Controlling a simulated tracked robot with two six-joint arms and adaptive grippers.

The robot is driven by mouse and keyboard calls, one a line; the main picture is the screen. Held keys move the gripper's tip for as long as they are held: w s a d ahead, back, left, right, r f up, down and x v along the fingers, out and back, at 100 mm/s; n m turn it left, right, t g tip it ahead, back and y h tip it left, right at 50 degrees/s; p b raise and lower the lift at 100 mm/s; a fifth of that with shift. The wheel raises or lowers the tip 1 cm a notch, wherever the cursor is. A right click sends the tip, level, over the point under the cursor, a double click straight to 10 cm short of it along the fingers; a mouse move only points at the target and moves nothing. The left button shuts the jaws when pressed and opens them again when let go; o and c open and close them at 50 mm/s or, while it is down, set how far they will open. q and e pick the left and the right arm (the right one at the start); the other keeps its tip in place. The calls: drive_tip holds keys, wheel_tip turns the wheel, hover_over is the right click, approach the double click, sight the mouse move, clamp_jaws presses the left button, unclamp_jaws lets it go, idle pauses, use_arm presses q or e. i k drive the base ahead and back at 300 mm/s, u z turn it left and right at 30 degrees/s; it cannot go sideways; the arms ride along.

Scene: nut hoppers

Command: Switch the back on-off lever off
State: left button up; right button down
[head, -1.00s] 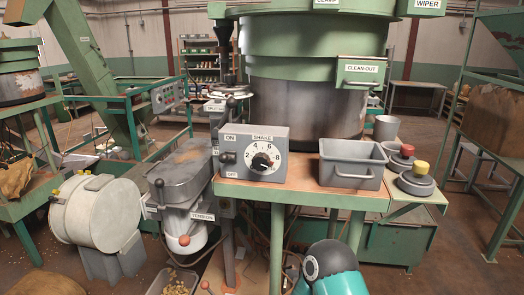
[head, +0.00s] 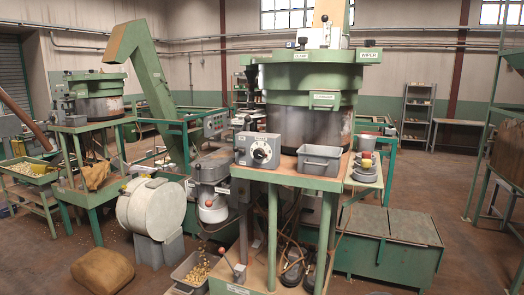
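A grey control box (head: 258,150) with a round dial (head: 260,153) stands on the front table of the nearer hopper machine. A small dark lever (head: 241,151) shows at its left side; its setting is too small to read. A second grey control box (head: 215,125) sits farther back on a green frame, with small controls that I cannot make out. I cannot tell for sure which of these carries the back on-off lever. Neither of my grippers is in view.
A white drum (head: 152,208) stands left of the table.

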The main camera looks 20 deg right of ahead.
sight(236, 148)
drive_tip(key=z, duration=0.2)
drive_tip(key=k, duration=0.1)
drive_tip(key=z, duration=0.1)
drive_tip(key=i, duration=1)
